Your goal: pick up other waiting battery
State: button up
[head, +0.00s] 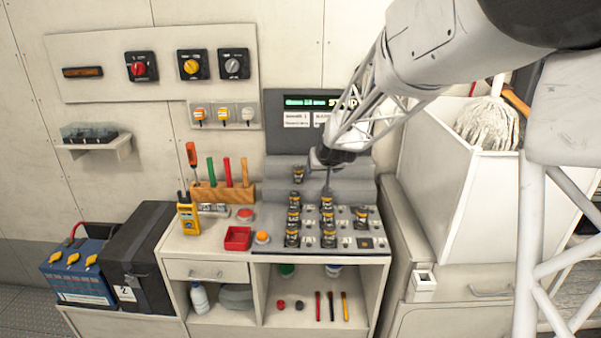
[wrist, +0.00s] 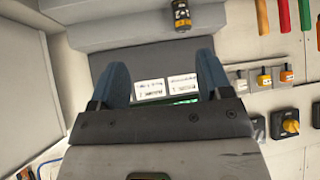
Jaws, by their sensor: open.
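A small dark battery with a yellowish band (head: 298,174) stands alone on the grey stepped ledge at the back of the bench. It also shows at the top of the wrist view (wrist: 182,14), beyond my fingers. Several similar batteries (head: 327,216) stand in the numbered slots of the dark panel (head: 345,243) in front of the ledge. My gripper (head: 326,178) hangs just right of the lone battery, apart from it. In the wrist view its two blue fingers (wrist: 160,75) are spread with nothing between them.
A display board (head: 285,140) with a green screen stands behind the ledge. Left of the panel are a red tray (head: 237,238), a yellow meter (head: 188,218) and a wooden tool block (head: 222,194). A white bin (head: 450,190) stands to the right.

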jog(key=t, duration=0.2)
send_near(299, 171)
jog(key=x, duration=0.5)
jog(key=shift+d+f, duration=0.1)
jog(key=shift+d, duration=0.1)
jog(key=shift+x, duration=1.25)
jog(key=shift+f, duration=0.15)
jog(key=shift+x, duration=2.55)
jog(key=shift+a, duration=0.1)
jog(key=c, duration=1.1)
jog(key=shift+c, duration=0.2)
